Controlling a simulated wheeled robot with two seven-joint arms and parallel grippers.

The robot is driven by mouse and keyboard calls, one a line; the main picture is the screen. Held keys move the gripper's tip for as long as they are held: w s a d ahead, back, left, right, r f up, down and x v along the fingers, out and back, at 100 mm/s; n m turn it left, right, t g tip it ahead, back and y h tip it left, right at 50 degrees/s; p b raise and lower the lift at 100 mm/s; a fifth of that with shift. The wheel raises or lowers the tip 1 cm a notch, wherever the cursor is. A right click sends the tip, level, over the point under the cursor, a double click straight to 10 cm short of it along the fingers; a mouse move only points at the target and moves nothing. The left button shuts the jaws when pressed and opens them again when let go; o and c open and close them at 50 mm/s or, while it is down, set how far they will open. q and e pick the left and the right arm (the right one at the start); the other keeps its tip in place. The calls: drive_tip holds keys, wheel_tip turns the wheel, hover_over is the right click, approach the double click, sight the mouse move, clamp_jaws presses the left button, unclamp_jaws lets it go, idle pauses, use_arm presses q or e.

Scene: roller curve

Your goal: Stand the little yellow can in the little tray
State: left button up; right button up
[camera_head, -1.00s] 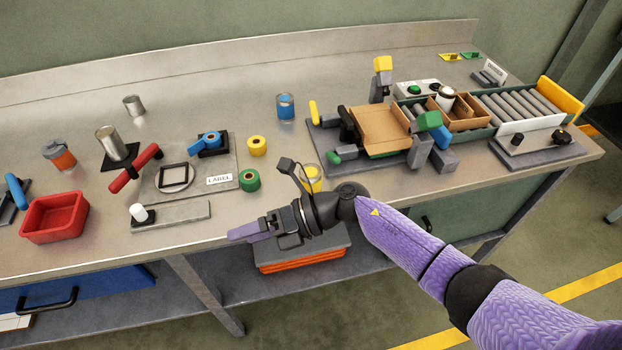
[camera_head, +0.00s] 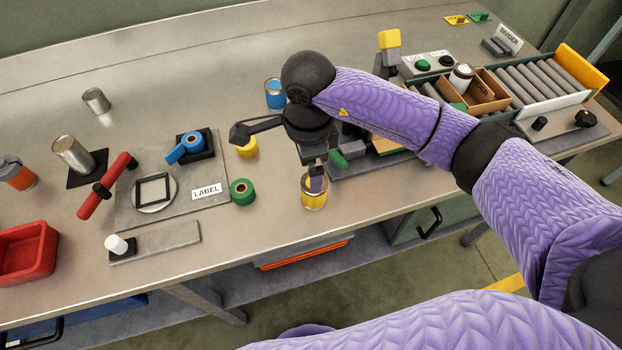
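The little yellow can (camera_head: 314,199) stands upright near the front edge of the workbench, in the middle of the head view. My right gripper (camera_head: 316,180) points down right at the can, its fingers at the can's top and partly overlapping it. I cannot tell whether the fingers are open or shut on it. A small red open tray (camera_head: 52,262) sits at the far left front of the bench, cut off by the picture edge, and looks empty. My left gripper is not in view.
A green tape roll (camera_head: 242,191) and a yellow roll (camera_head: 247,149) lie left of the can. A label plate (camera_head: 206,191), a red-handled tool (camera_head: 104,187) and a grey bar (camera_head: 168,240) lie between can and tray. My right arm hides part of the cardboard fixture.

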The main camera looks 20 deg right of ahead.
drive_tip(key=f, duration=0.6)
drive_tip(key=shift+s+d+f, duration=0.15)
drive_tip(key=shift+d+f, duration=0.05)
drive_tip(key=shift+d, duration=0.2)
